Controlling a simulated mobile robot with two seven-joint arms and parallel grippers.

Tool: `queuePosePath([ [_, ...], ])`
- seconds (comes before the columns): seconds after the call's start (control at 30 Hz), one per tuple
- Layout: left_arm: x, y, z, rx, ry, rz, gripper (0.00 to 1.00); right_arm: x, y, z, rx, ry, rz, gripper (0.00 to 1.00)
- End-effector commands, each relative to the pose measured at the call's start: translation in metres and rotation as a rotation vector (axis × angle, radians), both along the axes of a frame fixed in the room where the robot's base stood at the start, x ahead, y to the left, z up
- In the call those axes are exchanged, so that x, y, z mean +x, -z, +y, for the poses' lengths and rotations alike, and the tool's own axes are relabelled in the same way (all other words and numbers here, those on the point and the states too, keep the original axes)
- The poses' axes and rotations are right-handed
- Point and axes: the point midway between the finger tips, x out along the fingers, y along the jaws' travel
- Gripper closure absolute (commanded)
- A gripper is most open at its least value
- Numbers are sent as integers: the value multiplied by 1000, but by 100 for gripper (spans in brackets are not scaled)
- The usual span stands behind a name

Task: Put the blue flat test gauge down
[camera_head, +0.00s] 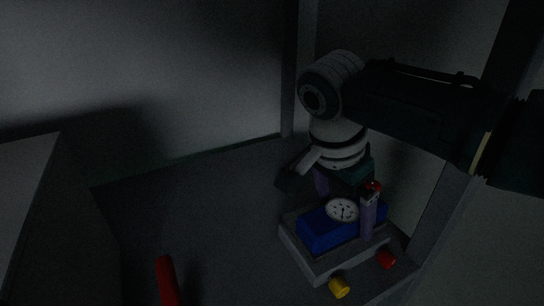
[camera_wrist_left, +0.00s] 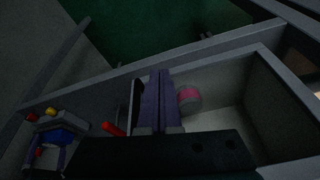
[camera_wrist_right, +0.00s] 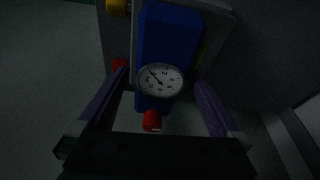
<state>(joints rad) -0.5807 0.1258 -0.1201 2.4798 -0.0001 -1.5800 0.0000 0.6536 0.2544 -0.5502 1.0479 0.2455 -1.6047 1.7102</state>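The blue flat test gauge (camera_head: 318,234) has a white round dial and lies on a grey block (camera_head: 318,268) at the lower right of the head view. In the right wrist view the gauge (camera_wrist_right: 168,45) shows its dial facing the camera and a red end piece. My right gripper (camera_wrist_right: 161,78) is open, with one purple finger on each side of the gauge and what looks like a narrow gap at each. My left gripper (camera_wrist_left: 156,76) has its purple fingers together with nothing visible between them. It is outside the head view. The gauge also shows small in the left wrist view (camera_wrist_left: 60,135).
A yellow knob (camera_head: 340,288) and a red knob (camera_head: 386,259) stick out from the grey block's front. A red handle (camera_head: 167,280) stands at the lower middle. A grey-walled bin (camera_wrist_left: 225,112) with a pink-faced cylinder (camera_wrist_left: 188,98) lies by my left gripper. The picture is dark.

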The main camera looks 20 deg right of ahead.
Motion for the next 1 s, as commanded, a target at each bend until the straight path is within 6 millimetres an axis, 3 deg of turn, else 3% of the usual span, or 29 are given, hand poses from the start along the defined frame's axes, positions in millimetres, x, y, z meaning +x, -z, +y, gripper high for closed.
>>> queuePosePath([
  [0.2,0,-1,0,0,-1,0,100,0,-1,0,0,0,0,0],
  [0.33,0,-5,-1,-3,-2,0,100,1,-12,2,1,-2,-2,0],
  [0.8,0,-25,-3,-11,-7,0,100,-1,-103,28,3,-1,-3,0],
  [1.0,0,-26,-3,-10,-6,-1,100,-6,-113,35,9,-32,4,0],
])
